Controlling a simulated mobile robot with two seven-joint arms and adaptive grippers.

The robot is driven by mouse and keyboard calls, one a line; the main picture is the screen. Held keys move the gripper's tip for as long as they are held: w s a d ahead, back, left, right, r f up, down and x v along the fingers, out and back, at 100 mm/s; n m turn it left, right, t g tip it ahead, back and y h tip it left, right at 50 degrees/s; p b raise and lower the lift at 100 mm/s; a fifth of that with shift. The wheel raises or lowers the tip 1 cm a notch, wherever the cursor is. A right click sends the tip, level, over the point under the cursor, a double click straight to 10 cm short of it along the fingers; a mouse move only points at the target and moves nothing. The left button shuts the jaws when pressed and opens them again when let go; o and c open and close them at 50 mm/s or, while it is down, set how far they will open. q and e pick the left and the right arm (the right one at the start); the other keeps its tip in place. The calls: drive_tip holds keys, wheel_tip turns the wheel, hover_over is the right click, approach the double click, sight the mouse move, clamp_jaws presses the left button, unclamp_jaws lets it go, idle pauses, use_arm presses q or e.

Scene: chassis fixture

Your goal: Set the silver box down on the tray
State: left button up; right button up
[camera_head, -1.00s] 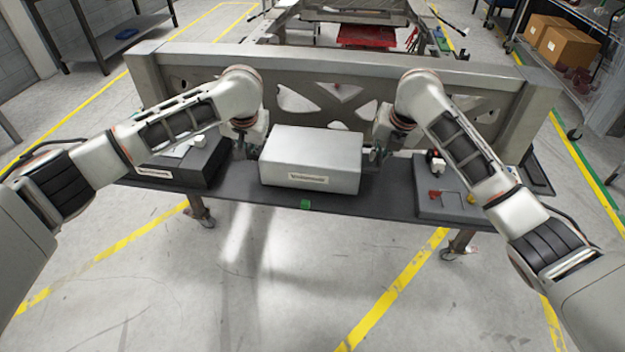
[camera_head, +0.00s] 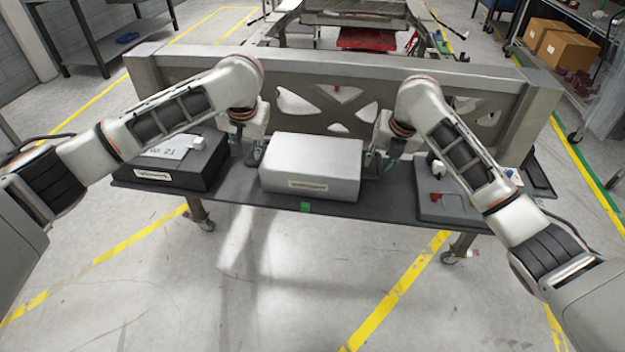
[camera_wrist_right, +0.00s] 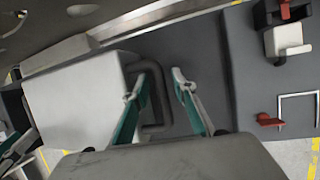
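The silver box (camera_head: 312,160) is at the middle of the long dark grey tray (camera_head: 385,207), level, with no clear gap under it in the head view. It also shows in the right wrist view (camera_wrist_right: 75,100), with a dark handle (camera_wrist_right: 167,95) on its side. My right gripper (camera_head: 373,160) is at the box's right side. In the right wrist view its teal-lined fingers (camera_wrist_right: 157,88) stand apart, with the handle between them. My left gripper (camera_head: 250,155) is at the box's left side; its fingers are too small and hidden to judge.
A black box marked No. 21 (camera_head: 180,165) stands to the left on the same surface. A grey fixture block (camera_head: 440,205) with red parts is to the right. A tall metal beam (camera_head: 330,75) runs close behind. The strip in front of the box is narrow.

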drive_tip(key=shift+r, duration=0.1)
use_arm(q)
drive_tip(key=v, duration=0.6)
drive_tip(key=shift+s+r, duration=0.2)
drive_tip(key=shift+r, duration=0.15)
use_arm(e)
drive_tip(key=v, duration=1.2)
drive_tip(key=shift+s, duration=0.1)
